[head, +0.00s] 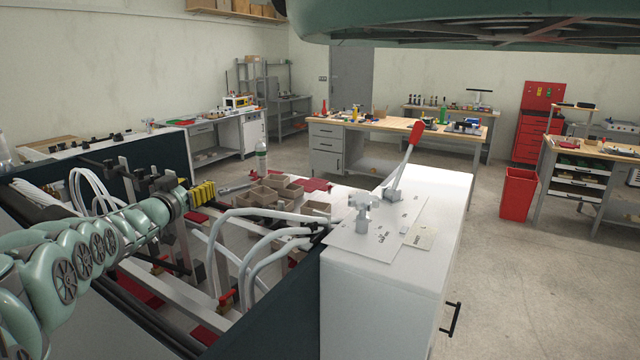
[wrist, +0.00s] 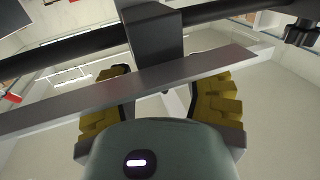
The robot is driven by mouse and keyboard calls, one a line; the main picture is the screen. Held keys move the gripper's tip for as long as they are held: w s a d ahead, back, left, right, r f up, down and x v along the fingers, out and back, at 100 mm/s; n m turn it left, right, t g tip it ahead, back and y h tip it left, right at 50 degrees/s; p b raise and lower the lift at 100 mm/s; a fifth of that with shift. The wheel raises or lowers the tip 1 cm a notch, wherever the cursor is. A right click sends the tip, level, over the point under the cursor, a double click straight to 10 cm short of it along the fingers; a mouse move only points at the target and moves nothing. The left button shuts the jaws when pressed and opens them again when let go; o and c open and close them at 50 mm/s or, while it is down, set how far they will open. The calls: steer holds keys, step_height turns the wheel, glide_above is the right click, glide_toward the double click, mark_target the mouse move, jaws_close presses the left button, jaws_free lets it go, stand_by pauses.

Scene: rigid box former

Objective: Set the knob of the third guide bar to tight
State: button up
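My gripper (head: 204,193) has yellow finger pads and reaches in from the left over the inside of the box former. In the wrist view its two fingers (wrist: 168,80) stand wide apart, and I see nothing held between them. A flat grey bar (wrist: 75,104) crosses in front of the fingers, with a dark block (wrist: 152,35) on a dark rod just beyond it. A dark knob-like part (wrist: 302,33) shows at the upper right of the wrist view. I cannot tell which bar is the third guide bar, nor its knob's setting.
A white cabinet (head: 390,290) stands right of the open machine, bearing a red-handled lever (head: 413,145) and a grey fitting (head: 363,210). White hoses (head: 265,214) and light frame posts (head: 182,240) crowd the space around my gripper.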

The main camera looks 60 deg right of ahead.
jaws_close()
steer(key=shift+f+b, duration=0.3)
steer(key=shift+b, duration=0.45)
steer(key=shift+d+g+b, duration=0.1)
steer(key=shift+g+b, duration=0.2)
steer(key=shift+b, duration=0.55)
steer(key=shift+r+p, duration=0.25)
steer(key=shift+p, duration=0.05)
steer(key=shift+o, duration=1.4)
jaws_free()
steer(key=shift+a+r, duration=0.1)
steer(key=shift+a, duration=0.1)
